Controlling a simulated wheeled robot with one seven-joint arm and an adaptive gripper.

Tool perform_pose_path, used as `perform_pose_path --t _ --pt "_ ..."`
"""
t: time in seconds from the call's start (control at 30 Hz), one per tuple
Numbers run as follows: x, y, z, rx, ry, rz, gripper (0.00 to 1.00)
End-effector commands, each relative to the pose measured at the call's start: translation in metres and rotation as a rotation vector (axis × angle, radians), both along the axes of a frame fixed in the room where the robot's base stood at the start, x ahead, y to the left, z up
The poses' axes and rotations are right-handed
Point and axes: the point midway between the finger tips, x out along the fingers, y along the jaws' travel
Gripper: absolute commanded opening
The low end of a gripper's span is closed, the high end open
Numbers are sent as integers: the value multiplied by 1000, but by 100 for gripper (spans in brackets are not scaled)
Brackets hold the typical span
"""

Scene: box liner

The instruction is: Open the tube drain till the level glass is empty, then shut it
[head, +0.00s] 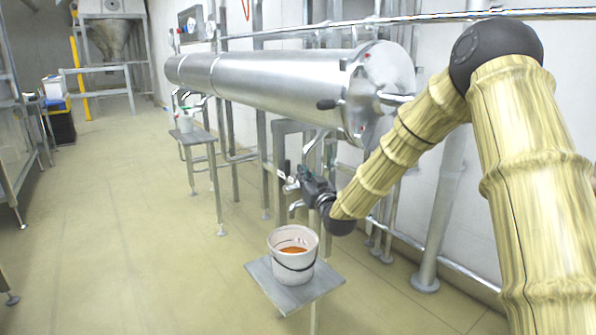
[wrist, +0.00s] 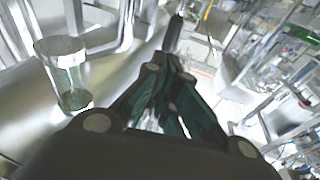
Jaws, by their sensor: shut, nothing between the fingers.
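The steel tube (head: 270,80) runs level along the wall. A drain pipe (head: 318,138) drops from its near end to a small metal spout (head: 297,206) above the bucket. My gripper (head: 292,181) is shut and empty beside this drain, and it partly covers the fitting. In the wrist view its dark green fingers (wrist: 170,95) are together, with a dark handle (wrist: 173,33) just beyond their tips. I cannot tell whether they touch it. A short clear cylinder (wrist: 66,72), perhaps the level glass, stands at the left; its level is unclear.
A white bucket (head: 284,270) with orange liquid stands on a small grey stand (head: 325,281) below the spout. A second stand (head: 192,137) with a small container is further back. Pipes and posts line the wall at right.

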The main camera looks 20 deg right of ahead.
Motion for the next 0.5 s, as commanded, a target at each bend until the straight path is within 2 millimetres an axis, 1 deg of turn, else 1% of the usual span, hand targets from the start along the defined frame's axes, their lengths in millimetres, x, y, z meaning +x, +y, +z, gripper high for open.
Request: perform_pose_path --t 0.03,0.13,0.3,0.4,0.5 --pt "-9 3 1 1 2 4 0" --pt "-26 7 -1 0 3 9 0" --pt "-53 6 -2 -1 2 10 0" --pt "-65 5 -3 -1 3 10 0" --pt "-72 3 -3 0 0 9 0"
